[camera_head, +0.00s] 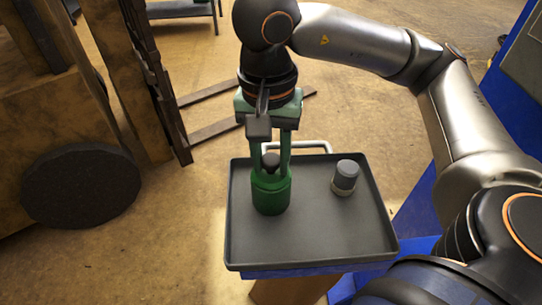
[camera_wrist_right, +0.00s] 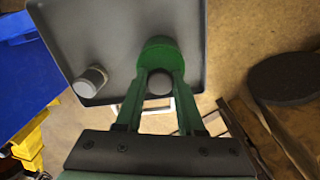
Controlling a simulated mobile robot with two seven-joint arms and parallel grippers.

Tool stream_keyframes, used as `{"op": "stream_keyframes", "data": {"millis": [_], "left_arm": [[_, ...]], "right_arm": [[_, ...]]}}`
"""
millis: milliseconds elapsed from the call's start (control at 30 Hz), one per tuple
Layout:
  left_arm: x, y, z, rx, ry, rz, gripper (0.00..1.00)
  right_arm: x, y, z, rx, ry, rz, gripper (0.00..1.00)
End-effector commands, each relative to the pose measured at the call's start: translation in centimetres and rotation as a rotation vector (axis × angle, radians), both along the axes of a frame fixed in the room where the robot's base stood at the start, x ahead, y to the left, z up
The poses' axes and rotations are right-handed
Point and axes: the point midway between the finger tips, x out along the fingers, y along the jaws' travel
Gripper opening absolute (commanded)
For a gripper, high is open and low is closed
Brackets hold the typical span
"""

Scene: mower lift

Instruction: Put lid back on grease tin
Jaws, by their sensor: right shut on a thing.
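The green grease tin (camera_head: 271,200) stands upright on the left part of a dark grey tray (camera_head: 318,235). It also shows in the right wrist view (camera_wrist_right: 158,47). Green fingers and green tin blend, so I cannot tell whether the lid is fully seated. My left gripper is not in view.
A small grey-capped cylinder (camera_head: 345,177) stands on the tray right of the tin. The tray has a raised rim and a pale handle (camera_head: 300,146) at its far side. Bare tray lies in front. A dark round disc (camera_head: 80,186) and wooden structure stand left.

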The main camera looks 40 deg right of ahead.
Motion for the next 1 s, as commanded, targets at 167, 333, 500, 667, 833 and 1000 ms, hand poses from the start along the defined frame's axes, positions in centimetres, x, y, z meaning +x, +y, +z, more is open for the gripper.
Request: {"op": "stream_keyframes", "data": {"millis": [167, 333, 500, 667, 833, 1000], "left_arm": [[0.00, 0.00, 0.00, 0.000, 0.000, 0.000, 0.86], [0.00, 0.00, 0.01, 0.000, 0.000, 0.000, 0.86], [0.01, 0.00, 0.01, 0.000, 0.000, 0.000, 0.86], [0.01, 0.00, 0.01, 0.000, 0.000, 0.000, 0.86], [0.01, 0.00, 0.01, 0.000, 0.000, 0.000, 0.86], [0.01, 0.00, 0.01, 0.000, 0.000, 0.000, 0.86]], "right_arm": [[0.00, 0.00, 0.02, -0.001, 0.001, 0.000, 0.00], [-0.01, -0.01, 0.02, -0.001, 0.001, 0.000, 0.00], [0.00, -0.01, 0.01, -0.001, 0.001, 0.000, 0.56], [-0.01, -0.02, 0.01, -0.001, 0.001, 0.000, 0.72], [-0.01, -0.02, 0.01, -0.001, 0.001, 0.000, 0.72], [-0.01, -0.02, 0.00, -0.001, 0.001, 0.000, 0.92]]}}
